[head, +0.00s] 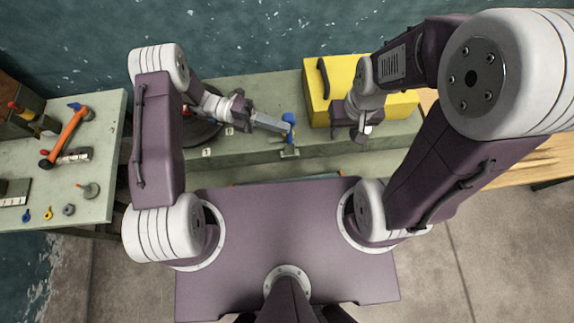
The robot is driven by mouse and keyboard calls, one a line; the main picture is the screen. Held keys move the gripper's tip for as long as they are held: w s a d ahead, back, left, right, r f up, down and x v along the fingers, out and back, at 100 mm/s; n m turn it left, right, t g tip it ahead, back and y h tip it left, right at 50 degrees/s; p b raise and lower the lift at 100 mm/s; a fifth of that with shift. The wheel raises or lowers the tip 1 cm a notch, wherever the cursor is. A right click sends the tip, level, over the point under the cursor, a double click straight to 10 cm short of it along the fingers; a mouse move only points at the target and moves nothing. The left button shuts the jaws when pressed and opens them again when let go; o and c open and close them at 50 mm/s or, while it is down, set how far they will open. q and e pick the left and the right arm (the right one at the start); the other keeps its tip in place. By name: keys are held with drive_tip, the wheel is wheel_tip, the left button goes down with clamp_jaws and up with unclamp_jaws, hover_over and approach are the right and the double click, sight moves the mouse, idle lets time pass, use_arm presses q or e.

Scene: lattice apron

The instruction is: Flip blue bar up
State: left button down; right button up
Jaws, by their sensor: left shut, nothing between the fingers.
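The blue bar (289,119) is small and sits at the front edge of the green-grey bench, above a small pale bracket (289,151). It looks roughly upright, but its exact tilt is hard to tell. My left gripper (284,127) is shut with nothing held, its tips right beside the bar's left side. Whether they touch it is unclear. My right gripper (362,132) points down in front of the yellow box, apart from the bar. Its fingers are too small and foreshortened to tell open from shut.
A yellow box (345,72) with a dark handle stands on the bench (262,88) behind my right gripper. A dark round dial (200,128) lies left, partly behind my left arm. A left side table (100,185) holds an orange-handled tool (66,138) and several small parts.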

use_arm(q)
drive_tip(key=shift+w, duration=0.25)
drive_tip(key=b+v, duration=0.2)
drive_tip(key=v, duration=0.6)
drive_tip(key=shift+a+b, duration=0.4)
drive_tip(key=shift+a, duration=0.05)
drive_tip(key=shift+a+f, duration=0.1)
